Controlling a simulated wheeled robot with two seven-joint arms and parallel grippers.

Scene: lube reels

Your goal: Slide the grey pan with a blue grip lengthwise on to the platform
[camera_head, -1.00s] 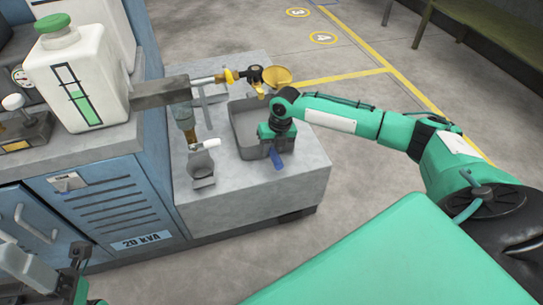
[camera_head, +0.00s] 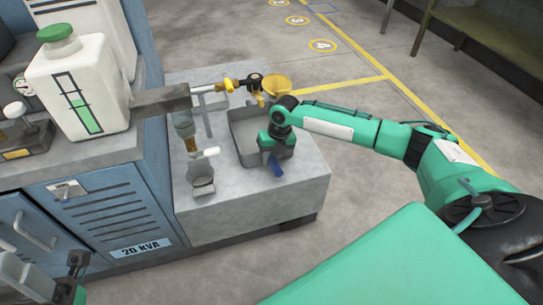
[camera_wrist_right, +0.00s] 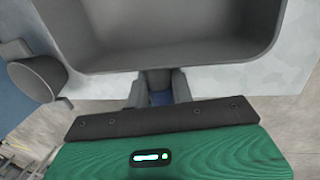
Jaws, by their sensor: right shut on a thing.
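The grey pan (camera_head: 246,148) with a blue grip (camera_head: 273,165) lies on the light grey platform (camera_head: 240,199), below the brass valve and funnel. Its long side runs from the back toward the front edge, with the grip toward the front. My right gripper (camera_wrist_right: 158,100) is shut on the blue grip, which shows only as a small patch between the fingers. The empty pan (camera_wrist_right: 160,45) fills the upper part of the right wrist view. My right wrist hides part of the pan in the head view. My left gripper (camera_head: 75,276) shows partly at the lower left; its jaws are unclear.
A small grey cup (camera_head: 201,179) stands under a spout left of the pan. A brass valve and yellow funnel (camera_head: 277,86) overhang the pan's far end. The blue cabinet (camera_head: 108,215) with a white oil tank (camera_head: 80,85) bounds the left.

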